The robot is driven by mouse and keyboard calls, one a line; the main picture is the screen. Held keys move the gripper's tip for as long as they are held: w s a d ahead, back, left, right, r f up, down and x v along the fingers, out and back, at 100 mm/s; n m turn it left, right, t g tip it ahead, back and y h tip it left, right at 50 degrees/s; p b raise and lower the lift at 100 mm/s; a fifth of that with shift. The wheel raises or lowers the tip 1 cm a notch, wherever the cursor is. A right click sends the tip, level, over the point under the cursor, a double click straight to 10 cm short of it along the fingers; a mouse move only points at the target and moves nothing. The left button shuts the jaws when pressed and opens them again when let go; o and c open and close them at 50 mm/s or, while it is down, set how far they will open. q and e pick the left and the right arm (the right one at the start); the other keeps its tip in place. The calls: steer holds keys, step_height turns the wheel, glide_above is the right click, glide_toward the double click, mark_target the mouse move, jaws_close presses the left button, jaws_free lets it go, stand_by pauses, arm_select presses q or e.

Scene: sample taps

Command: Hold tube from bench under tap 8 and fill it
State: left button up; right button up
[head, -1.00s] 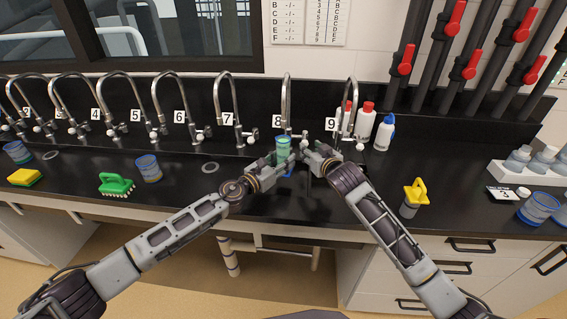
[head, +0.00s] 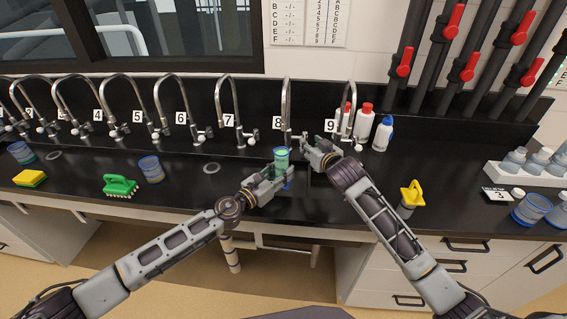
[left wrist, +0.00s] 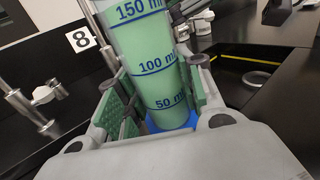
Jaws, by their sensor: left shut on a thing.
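A clear tube (head: 282,158) with blue markings holds green liquid. In the left wrist view the tube (left wrist: 160,75) is filled past its 100 ml mark, up beyond the 150 ml label at the frame's top edge. My left gripper (head: 277,174) is shut around its lower part and holds it upright, in front of tap 8 (head: 287,95). The tube's top is cut off in the wrist view. My right gripper (head: 312,150) is to the right of tap 8, close to its valve knob (head: 304,138); I cannot tell whether its fingers are open.
Tap 7 (head: 232,105) stands to the left and tap 9 (head: 352,105) to the right. Bottles (head: 383,133) stand behind at the right. A green brush (head: 120,186) and a blue-rimmed beaker (head: 151,169) are on the bench at left. A yellow-handled tool (head: 411,197) is at right.

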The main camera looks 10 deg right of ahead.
arm_select(q)
steer(key=shift+s+a+p, duration=0.3)
steer(key=shift+s+p, duration=0.05)
steer(key=shift+s, duration=0.65)
steer(key=shift+s+a+p, duration=0.3)
steer(key=shift+s, duration=0.65)
steer(key=shift+s+a+p, duration=0.3)
steer(key=shift+s+p, duration=0.05)
steer(key=shift+s, duration=0.65)
steer(key=shift+s, duration=0.15)
